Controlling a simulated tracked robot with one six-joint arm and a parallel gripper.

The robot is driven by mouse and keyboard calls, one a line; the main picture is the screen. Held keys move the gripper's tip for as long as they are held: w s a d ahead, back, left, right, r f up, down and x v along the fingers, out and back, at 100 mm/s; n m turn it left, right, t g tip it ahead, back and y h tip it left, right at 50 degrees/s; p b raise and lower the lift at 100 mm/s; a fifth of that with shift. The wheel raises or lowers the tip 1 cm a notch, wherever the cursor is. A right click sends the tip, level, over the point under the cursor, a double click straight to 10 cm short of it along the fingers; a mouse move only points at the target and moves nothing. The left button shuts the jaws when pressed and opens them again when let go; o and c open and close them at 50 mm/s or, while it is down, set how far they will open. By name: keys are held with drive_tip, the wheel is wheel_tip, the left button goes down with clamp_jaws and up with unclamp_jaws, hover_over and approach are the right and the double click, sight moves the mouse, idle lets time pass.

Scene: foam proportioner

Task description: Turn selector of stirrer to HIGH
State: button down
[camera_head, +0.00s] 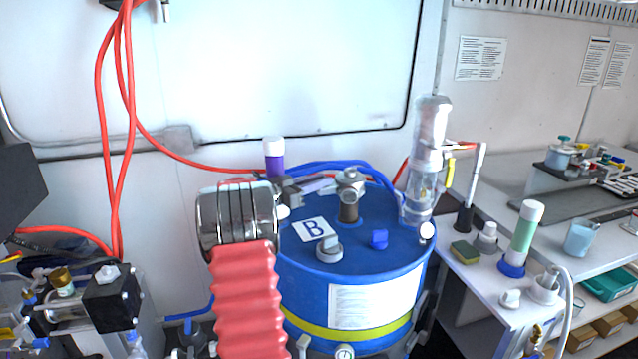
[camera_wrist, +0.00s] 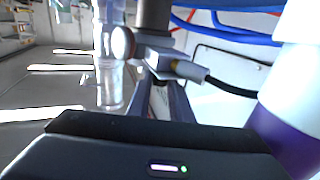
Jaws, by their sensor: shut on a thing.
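The stirrer (camera_head: 348,197), with a grey head and a dark column, stands on the lid of the blue drum (camera_head: 345,262) marked B. In the wrist view its dark column (camera_wrist: 153,16) rises above a small grey block. My gripper (camera_head: 290,192) reaches in at the left of the lid, partly behind my arm. In the wrist view my gripper (camera_wrist: 160,82) has its fingers closed around the low grey part that I take for the selector (camera_wrist: 170,66). No HIGH mark or selector setting can be read.
A purple bottle with a white cap (camera_head: 273,156) stands close behind my gripper. A clear cylinder (camera_head: 425,180) stands at the lid's right. Blue hoses (camera_head: 345,166) run behind the stirrer.

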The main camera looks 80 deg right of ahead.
drive_tip(key=shift+s, duration=0.3)
drive_tip(key=c, duration=1.8)
unclamp_jaws()
drive_tip(key=shift+o, duration=1.1)
drive_tip(key=shift+w, duration=0.15)
drive_tip(key=shift+w, duration=0.1)
drive_tip(key=v, duration=1.3)
drive_tip(key=shift+w+a, duration=0.2)
drive_tip(key=shift+a, duration=0.05)
